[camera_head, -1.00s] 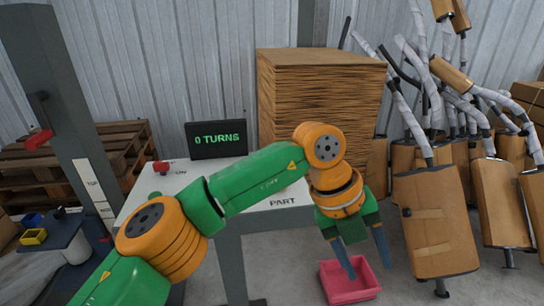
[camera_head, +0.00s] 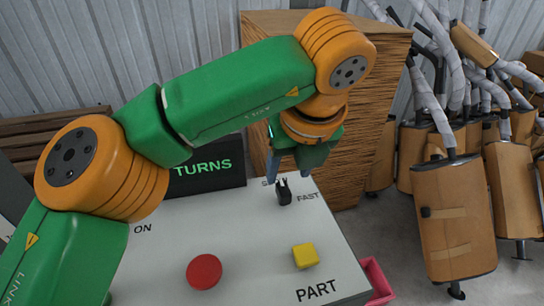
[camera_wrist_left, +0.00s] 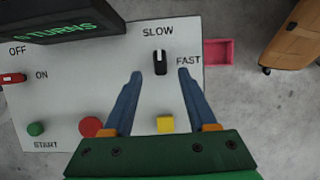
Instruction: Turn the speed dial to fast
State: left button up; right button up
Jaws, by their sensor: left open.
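The speed dial (camera_head: 284,191) is a small black knob on the light grey control panel (camera_head: 240,220). In the left wrist view the dial (camera_wrist_left: 160,62) stands upright in the picture, with its pale mark toward the SLOW label (camera_wrist_left: 158,31). The FAST label (camera_wrist_left: 188,61) is to its right. My left gripper (camera_head: 293,168) is open above the dial, its fingers pointing down. In the left wrist view the blue fingertips (camera_wrist_left: 160,73) lie on either side of the dial, apart from it. My right gripper is not in view.
A yellow button (camera_head: 305,256) and a red button (camera_head: 204,271) sit nearer on the panel. The turns display (camera_head: 208,172) stands behind, partly hidden by my arm. A cardboard stack (camera_head: 372,130) rises behind the panel. A pink bin (camera_head: 377,280) and mufflers (camera_head: 452,215) are to the right.

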aim_at(284, 189)
pick_arm(q)
jog(key=x, duration=0.6)
jog(key=shift+f, duration=0.3)
jog(key=shift+s+r, duration=0.1)
jog(key=shift+s, duration=0.1)
grip_shut()
